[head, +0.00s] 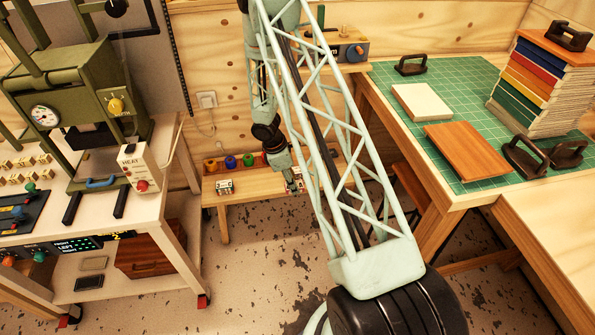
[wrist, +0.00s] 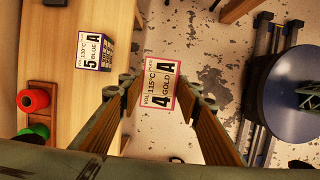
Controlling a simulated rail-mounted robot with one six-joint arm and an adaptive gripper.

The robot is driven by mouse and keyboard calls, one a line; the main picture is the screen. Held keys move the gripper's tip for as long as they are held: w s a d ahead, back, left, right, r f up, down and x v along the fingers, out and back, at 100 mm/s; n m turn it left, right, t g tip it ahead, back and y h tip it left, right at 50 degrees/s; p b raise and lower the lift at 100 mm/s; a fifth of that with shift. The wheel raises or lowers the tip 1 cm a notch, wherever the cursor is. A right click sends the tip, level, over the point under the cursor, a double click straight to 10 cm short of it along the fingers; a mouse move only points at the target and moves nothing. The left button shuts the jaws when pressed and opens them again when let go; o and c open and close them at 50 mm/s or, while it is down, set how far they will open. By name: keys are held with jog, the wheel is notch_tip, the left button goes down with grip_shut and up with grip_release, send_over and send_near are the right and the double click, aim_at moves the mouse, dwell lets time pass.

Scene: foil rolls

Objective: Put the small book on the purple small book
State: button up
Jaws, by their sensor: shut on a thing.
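My gripper (wrist: 160,92) is shut on a small book (wrist: 160,85) with a white top label in a red border, reading "4 GOLD A". In the wrist view the book sits between the fingertips, with floor visible behind it. Another small book (wrist: 94,51), with a dark purple-blue border and the label "5 BLUE A", lies on the low wooden bench (wrist: 60,95), to the left of the held one and apart from it. In the head view this resting book (head: 224,187) is on the bench's left part. My gripper (head: 294,181) is near the bench's right part, small and partly hidden.
Red, green, blue and yellow rolls (head: 231,162) stand along the bench's back. A press table (head: 120,213) is at left. A green-matted worktable (head: 455,115) with a book stack (head: 540,85) is at right. The bench top around the resting book is mostly clear.

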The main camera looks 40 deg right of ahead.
dwell(0.3)
send_over(297, 170)
jog(key=shift+s+a+f, duration=0.2)
jog(key=shift+a+f, duration=0.05)
jog(key=shift+f, duration=0.5)
jog(key=shift+w+d, duration=0.2)
jog(key=shift+f+b, duration=0.5)
jog(key=shift+f, duration=1.25)
jog(key=shift+f, duration=0.15)
jog(key=o, duration=0.5)
jog(key=shift+c, duration=0.2)
jog(key=o, duration=0.5)
jog(key=shift+c, duration=0.2)
